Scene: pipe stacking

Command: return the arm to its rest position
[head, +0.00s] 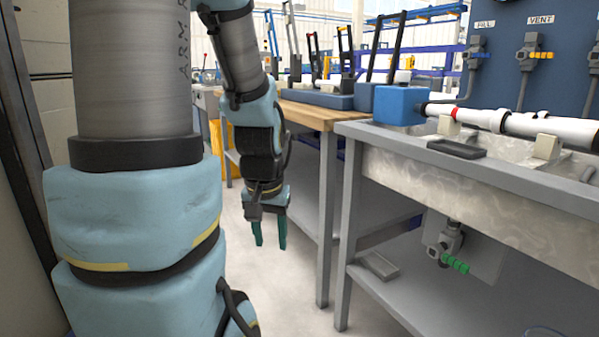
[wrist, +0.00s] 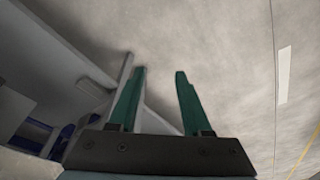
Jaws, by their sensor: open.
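My gripper (head: 270,236) hangs down from my arm in the head view, left of the sink bench. Its two green fingers are apart with nothing between them. In the wrist view my gripper (wrist: 160,80) also shows open and empty, over bare floor. My arm is bent, with its light blue upper links filling the left of the head view.
A metal sink bench (head: 480,190) stands at the right, bearing a white pipe (head: 550,127) on supports and a blue block (head: 400,105). A wooden-topped table (head: 310,112) stands behind it. The concrete floor (head: 285,290) below my gripper is clear.

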